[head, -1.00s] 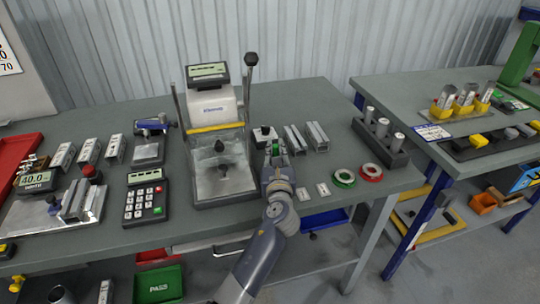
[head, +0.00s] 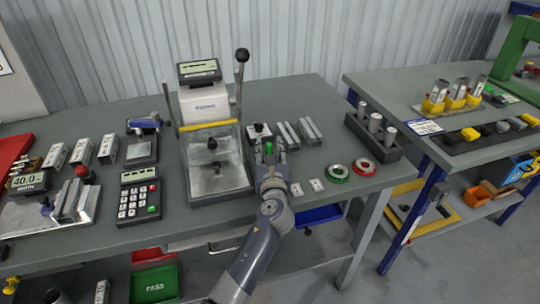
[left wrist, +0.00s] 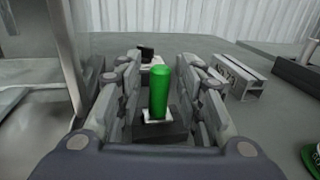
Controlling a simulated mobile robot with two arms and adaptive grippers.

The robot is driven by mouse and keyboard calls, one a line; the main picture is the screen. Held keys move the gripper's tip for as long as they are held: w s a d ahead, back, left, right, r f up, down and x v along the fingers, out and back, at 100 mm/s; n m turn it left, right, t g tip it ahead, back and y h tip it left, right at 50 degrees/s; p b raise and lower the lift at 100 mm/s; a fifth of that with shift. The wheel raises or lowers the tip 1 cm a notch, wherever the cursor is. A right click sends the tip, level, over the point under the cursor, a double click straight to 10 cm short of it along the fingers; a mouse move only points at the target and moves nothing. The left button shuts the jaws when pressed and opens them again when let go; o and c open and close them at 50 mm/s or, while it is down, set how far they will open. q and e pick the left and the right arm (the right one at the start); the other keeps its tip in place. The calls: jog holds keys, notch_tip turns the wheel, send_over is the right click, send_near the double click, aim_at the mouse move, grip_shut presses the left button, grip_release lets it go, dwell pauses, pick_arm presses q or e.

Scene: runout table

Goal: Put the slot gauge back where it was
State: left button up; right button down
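A green cylindrical handle, which I take to be part of the slot gauge (left wrist: 159,90), stands upright between my left gripper's fingers in the left wrist view. Its foot meets a pale plate on a dark block (left wrist: 175,131). In the head view the green handle (head: 268,147) shows just right of the press fixture. My left gripper (head: 267,160) is around the handle. In the left wrist view its fingers (left wrist: 160,95) stand apart with gaps on both sides of the handle. The gauge's lower part is partly hidden. My right gripper is not in view.
A press fixture (head: 216,172) stands close on the left. A black-knobbed block (head: 259,129) and metal channel pieces (head: 309,131) lie behind. Green (head: 337,173) and red (head: 363,167) rings and small white tags lie to the right. A keypad (head: 139,196) is farther left.

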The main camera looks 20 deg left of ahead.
pick_arm(q)
jog(key=v, duration=1.2)
jog(key=shift+r+b, duration=0.3)
